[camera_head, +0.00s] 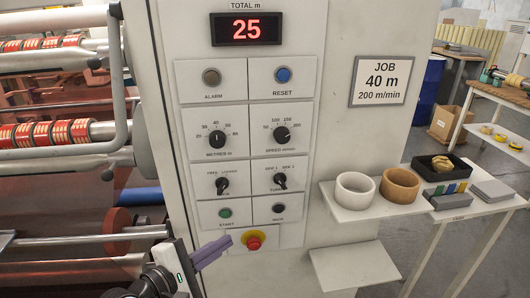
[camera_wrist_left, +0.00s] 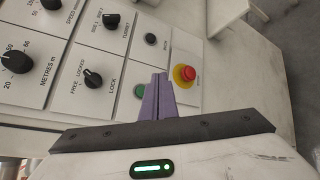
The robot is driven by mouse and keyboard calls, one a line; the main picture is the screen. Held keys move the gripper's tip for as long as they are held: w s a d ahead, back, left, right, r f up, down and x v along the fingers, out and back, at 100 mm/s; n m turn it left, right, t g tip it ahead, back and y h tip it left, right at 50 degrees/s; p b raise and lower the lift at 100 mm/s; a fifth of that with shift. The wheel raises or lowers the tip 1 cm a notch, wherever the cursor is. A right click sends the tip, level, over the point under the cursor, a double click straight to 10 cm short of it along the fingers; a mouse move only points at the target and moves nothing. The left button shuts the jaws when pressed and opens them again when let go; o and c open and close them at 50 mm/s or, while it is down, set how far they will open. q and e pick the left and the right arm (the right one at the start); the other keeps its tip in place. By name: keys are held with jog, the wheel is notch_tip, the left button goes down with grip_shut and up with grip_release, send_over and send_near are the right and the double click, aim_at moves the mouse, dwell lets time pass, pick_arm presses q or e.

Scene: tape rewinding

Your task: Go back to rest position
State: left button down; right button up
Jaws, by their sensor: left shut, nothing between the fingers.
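My left gripper (camera_head: 228,243) shows at the lower middle of the head view, in front of the panel's lower edge. Its purple fingers are shut together with nothing between them; they also show in the left wrist view (camera_wrist_left: 159,80). The fingertips are a little left of the red emergency button (camera_head: 253,241) on its yellow base, and below the green START button (camera_head: 225,213). In the left wrist view the green button (camera_wrist_left: 140,91) is just left of the fingers and the red button (camera_wrist_left: 188,73) is to their right. My right gripper is not in view.
The control panel (camera_head: 246,146) fills the middle, with a red display (camera_head: 246,29) reading 25. A sign (camera_head: 380,81) reads JOB 40 m, 200 m/min. Rollers with red tape (camera_head: 45,134) stand at left. A shelf (camera_head: 345,213) at right holds a white ring (camera_head: 354,190) and a tan ring (camera_head: 399,185).

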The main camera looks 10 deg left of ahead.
pick_arm(q)
jog(key=s+f+m+g+y, duration=0.4)
jog(key=s+f+m+g, duration=0.1)
jog(key=s+f+m, duration=1.5)
jog(key=s+f, duration=0.3)
jog(key=s, duration=0.1)
jog(key=shift+f+m+y, duration=0.3)
jog(key=shift+f+y, duration=0.05)
jog(key=shift+y, duration=0.05)
dwell(0.8)
